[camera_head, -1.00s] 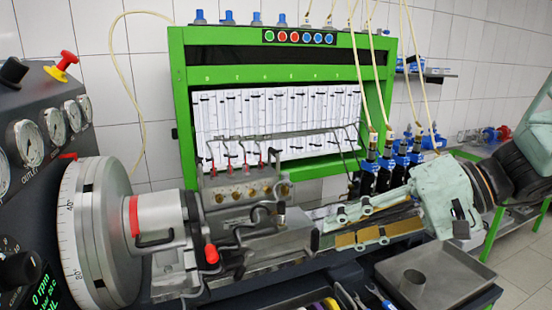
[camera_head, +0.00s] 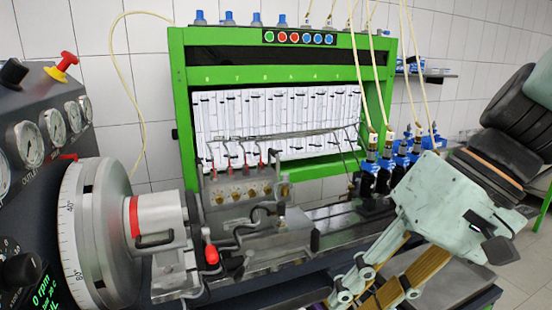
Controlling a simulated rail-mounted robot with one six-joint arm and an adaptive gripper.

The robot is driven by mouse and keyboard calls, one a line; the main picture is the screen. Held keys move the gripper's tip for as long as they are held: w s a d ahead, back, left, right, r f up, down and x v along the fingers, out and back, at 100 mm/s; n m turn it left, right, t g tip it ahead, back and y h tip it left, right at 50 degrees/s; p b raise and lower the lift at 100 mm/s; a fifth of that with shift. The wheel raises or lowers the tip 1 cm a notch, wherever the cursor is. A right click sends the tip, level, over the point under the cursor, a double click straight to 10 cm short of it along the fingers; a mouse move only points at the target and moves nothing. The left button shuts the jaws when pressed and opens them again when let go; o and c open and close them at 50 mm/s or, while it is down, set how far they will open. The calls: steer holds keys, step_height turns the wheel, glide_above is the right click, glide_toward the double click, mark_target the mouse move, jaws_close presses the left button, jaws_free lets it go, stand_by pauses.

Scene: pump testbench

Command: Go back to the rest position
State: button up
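My gripper (camera_head: 365,297) hangs at the lower right, below a pale green wrist housing (camera_head: 450,210). Its two fingers, with gold-coloured strips, point down and to the left in front of the testbench. They look spread, with a gap between them and nothing seen held. The fingertips run to the bottom edge of the picture, so their ends are partly hidden. The pump (camera_head: 240,190) sits on the testbench to the left, apart from the gripper.
A large graduated wheel (camera_head: 95,230) and a gauge panel (camera_head: 20,110) stand at the left. A green frame (camera_head: 180,110) with measuring tubes stands behind. Blue-capped injectors (camera_head: 385,165) with hoses are behind the wrist. A grey tray (camera_head: 455,285) lies below it.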

steer(key=s+d+r+t+h, duration=0.3)
steer(key=s+d+h, duration=0.3)
steer(key=d, duration=0.3)
steer(key=shift+s+r, duration=0.15)
steer(key=shift+s, duration=0.55)
stand_by(1.2)
